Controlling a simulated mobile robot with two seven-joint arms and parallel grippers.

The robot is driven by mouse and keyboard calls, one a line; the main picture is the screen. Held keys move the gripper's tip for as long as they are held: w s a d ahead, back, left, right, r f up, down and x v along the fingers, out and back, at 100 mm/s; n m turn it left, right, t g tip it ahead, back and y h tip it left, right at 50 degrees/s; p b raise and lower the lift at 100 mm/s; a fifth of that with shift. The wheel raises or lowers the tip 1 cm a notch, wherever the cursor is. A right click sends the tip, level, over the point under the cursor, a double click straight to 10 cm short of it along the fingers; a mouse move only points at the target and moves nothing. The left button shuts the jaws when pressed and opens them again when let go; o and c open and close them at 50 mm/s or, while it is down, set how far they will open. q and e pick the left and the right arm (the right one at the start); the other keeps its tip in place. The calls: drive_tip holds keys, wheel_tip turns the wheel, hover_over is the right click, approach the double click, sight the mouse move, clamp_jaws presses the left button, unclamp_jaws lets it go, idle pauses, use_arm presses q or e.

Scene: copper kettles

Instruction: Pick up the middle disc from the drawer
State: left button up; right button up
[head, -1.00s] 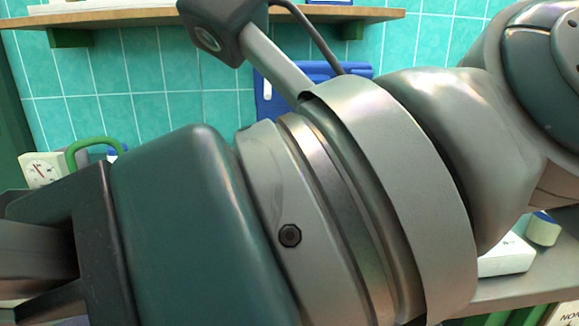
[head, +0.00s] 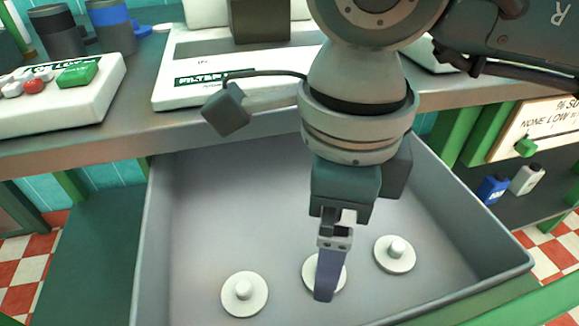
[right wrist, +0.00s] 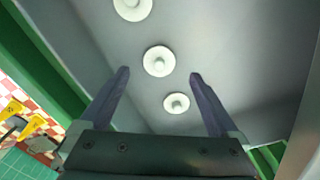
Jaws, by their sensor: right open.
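Three white discs, each with a round knob on top, lie in a row on the floor of the open grey drawer (head: 200,220). The middle disc (head: 309,275) is partly covered in the head view by my right gripper (head: 325,291). In the right wrist view the middle disc (right wrist: 158,61) shows whole, between and beyond the fingertips. My right gripper (right wrist: 159,77) is open and empty, pointing down over the drawer, apart from the disc. The left disc (head: 244,294) and the right disc (head: 395,254) lie to either side. My left gripper is not in view.
The counter (head: 110,135) above the drawer holds a white box with coloured buttons (head: 62,88) and a larger white unit (head: 185,75). A blue bottle (head: 493,188) and a white bottle (head: 526,179) stand on a shelf at right. The rest of the drawer floor is bare.

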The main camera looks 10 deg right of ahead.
wheel_tip(320, 180, down, 4)
drive_tip(key=shift+f+b, duration=0.15)
drive_tip(key=shift+b, duration=0.25)
drive_tip(key=c, duration=1.4)
